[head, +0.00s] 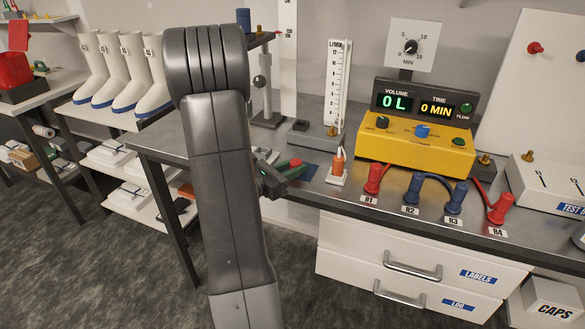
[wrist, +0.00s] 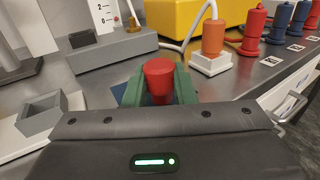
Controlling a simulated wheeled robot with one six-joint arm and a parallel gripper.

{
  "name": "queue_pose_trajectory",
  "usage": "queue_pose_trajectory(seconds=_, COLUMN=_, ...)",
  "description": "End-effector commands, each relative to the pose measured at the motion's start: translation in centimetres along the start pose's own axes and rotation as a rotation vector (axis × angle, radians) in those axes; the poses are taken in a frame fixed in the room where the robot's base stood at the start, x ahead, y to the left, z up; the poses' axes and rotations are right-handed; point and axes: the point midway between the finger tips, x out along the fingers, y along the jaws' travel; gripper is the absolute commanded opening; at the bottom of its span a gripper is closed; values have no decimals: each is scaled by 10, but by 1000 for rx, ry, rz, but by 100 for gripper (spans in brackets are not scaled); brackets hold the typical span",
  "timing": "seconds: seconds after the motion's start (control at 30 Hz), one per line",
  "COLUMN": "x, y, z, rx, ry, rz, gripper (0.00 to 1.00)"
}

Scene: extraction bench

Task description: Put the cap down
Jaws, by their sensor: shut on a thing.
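My gripper (head: 284,175) is over the front of the metal bench, left of the orange-topped piece on a white base. Its green fingers are shut on a red cap (head: 296,162). In the wrist view the red cap (wrist: 159,78) stands upright between the fingers of my gripper (wrist: 158,92), with its lower part hidden. A dark blue patch (head: 311,171) lies on the bench beside and behind the fingers. I cannot tell whether the cap touches the bench.
The orange piece (head: 338,160) on its white base is just right of my gripper. Red and blue bottle-like pieces labelled R1 (head: 373,180) to R4 line the front edge. A yellow console (head: 415,140) stands behind. A grey open holder (wrist: 42,113) is at left in the wrist view.

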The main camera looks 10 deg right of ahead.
Motion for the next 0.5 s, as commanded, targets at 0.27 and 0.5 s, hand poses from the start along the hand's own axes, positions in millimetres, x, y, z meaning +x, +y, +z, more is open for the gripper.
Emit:
queue_pose_trajectory(seconds=0.27, x=0, y=0, z=-4, rx=0, ry=0, rz=0, gripper=37)
queue_pose_trajectory(seconds=0.5, x=0, y=0, z=-3, rx=0, ry=0, rz=0, gripper=46)
